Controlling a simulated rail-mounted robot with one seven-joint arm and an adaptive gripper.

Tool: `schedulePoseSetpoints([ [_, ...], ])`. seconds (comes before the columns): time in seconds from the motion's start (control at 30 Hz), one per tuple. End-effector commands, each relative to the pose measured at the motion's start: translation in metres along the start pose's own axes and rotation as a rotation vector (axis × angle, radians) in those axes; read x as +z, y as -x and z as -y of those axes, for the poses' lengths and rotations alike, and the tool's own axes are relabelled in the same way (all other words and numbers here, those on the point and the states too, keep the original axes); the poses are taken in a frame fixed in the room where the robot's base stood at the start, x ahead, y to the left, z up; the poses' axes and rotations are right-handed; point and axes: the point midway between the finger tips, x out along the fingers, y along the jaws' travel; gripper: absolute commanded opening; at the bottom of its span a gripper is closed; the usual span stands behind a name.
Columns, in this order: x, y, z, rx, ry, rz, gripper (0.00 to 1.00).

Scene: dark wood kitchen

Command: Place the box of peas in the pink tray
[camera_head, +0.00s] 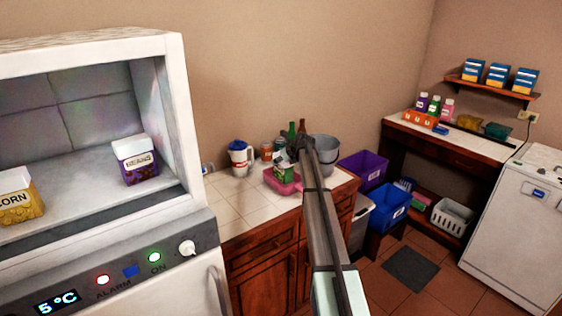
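The green box with a white top (283,167), which looks like the box of peas, is at the pink tray (285,188) on the tiled counter. It appears in or just over the tray; I cannot tell whether it rests on the tray floor. My arm reaches out over the counter, and my gripper (296,150) is at its far end, close to the green box. The fingers are small and dark, partly hidden by the arm, so whether they touch or hold the box is unclear.
A white jug with a blue lid (239,158), jars, bottles and a grey bucket (325,152) stand around the tray. At left, a purple box (135,160) and a yellow corn box (18,197) sit in an open cold compartment. Blue and purple crates lie beyond the counter.

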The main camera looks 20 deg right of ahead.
Motion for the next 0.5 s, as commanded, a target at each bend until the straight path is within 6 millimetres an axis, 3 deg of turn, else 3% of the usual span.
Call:
schedulePoseSetpoints([
  [0.4,-0.0046,-0.0049,0.0000,0.000,0.000,0.002,0.08],
  [0.43,-0.0055,-0.0055,-0.0001,0.000,0.000,0.000,0.73],
  [0.5,-0.0055,-0.0055,0.0000,0.000,0.000,0.000,0.91],
])
